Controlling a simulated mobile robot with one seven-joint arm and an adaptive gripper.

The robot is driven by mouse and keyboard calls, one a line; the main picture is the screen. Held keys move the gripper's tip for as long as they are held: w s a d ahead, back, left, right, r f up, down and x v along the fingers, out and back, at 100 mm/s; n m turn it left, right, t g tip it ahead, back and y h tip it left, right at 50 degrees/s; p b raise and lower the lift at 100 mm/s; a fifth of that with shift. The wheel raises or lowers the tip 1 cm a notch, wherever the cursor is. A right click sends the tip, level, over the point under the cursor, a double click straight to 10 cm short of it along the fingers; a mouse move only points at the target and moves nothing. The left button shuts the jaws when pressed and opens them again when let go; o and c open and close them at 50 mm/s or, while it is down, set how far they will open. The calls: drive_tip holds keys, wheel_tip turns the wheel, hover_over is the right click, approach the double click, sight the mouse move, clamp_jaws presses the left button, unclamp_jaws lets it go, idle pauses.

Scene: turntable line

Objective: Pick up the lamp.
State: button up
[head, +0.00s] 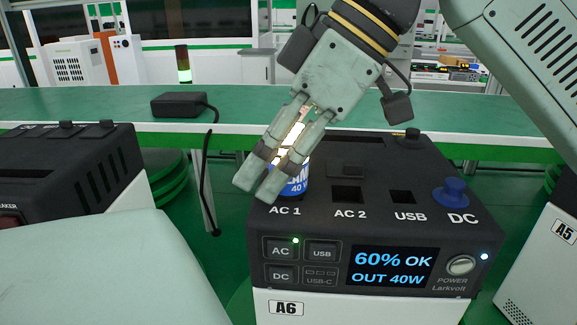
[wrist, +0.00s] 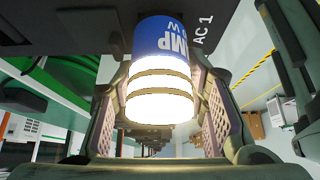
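The lamp is lit, with a blue label band reading "40 W". In the head view the lamp (head: 298,182) stands at the AC 1 place on top of the black power station (head: 335,215), its upper part behind my fingers. In the wrist view the lamp (wrist: 160,85) glows between the two finger pads, blue band towards the station. My gripper (head: 257,185) comes down slanted from above, with a finger on each side of the lamp; it also shows in the wrist view (wrist: 160,70). The glare hides whether the pads touch the lamp.
The AC 2 (head: 348,194) and USB (head: 402,197) sockets look empty; a blue plug (head: 455,192) sits at DC. The display (head: 392,267) reads "60% OK, OUT 40W". Another station (head: 60,165) stands left. A black adapter (head: 180,104) lies on the green bench (head: 90,105) behind.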

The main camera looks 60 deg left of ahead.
clamp_jaws()
idle(0.3)
drive_tip(key=shift+r, duration=0.55)
drive_tip(key=shift+d+r+b, duration=0.2)
drive_tip(key=shift+r+b, duration=0.15)
drive_tip(key=shift+r, duration=0.25)
drive_tip(key=shift+d+r+b, duration=0.15)
drive_tip(key=shift+r+b, duration=0.15)
drive_tip(key=shift+r, duration=0.25)
drive_tip(key=d+r+b, duration=0.1)
drive_tip(key=d+b, duration=0.2)
drive_tip(key=d, duration=1.2)
drive_tip(key=shift+s+d+r, duration=0.15)
drive_tip(key=shift+s+r, duration=0.15)
drive_tip(key=shift+r, duration=0.05)
